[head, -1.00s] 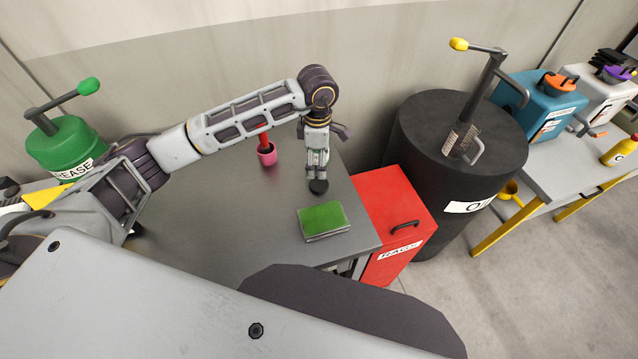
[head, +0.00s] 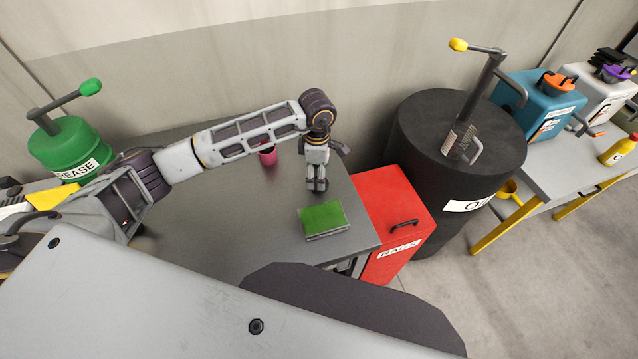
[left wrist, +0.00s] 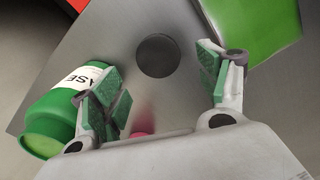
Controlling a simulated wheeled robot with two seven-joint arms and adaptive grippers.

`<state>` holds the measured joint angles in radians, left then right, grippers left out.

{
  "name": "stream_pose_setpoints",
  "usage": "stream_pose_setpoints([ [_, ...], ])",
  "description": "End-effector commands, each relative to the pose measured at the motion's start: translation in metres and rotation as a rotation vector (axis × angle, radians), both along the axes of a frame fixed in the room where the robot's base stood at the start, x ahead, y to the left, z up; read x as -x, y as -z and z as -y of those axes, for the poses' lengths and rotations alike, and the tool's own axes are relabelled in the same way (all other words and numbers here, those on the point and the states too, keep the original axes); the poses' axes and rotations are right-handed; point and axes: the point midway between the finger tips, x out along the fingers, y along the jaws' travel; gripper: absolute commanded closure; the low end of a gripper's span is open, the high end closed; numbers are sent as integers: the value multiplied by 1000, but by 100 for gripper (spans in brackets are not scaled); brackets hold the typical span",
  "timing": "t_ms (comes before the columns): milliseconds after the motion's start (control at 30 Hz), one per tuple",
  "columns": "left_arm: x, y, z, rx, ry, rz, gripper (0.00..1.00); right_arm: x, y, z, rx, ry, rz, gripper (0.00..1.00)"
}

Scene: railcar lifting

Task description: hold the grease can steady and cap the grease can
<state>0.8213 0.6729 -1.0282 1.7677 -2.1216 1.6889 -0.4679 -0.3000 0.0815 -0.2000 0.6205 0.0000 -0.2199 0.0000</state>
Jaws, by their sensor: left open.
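The dark round cap (left wrist: 158,56) lies flat on the metal table, seen in the left wrist view. My left gripper (left wrist: 163,82) is open above it, with the cap showing between and just beyond its fingers. In the head view the left gripper (head: 317,186) points straight down and covers the cap. A green grease can (left wrist: 62,108) with a white label, partly readable, is at the left of the wrist view, partly behind a finger. In the head view it is hidden behind my left arm. My right gripper is not in view.
A green book-like block (head: 323,219) lies in front of the gripper. A pink cup (head: 267,156) stands to its left, partly behind my arm. A red rags bin (head: 395,215) adjoins the table's right end. A large green grease pump (head: 70,148) stands at left.

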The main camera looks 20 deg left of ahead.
Motion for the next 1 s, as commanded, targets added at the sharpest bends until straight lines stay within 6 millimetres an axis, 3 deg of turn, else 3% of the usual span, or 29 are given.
stream_pose_setpoints([
  [433,0,41,-5,0,0,-1,25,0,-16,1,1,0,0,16],
  [1000,0,46,-6,0,0,0,26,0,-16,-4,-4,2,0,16],
])
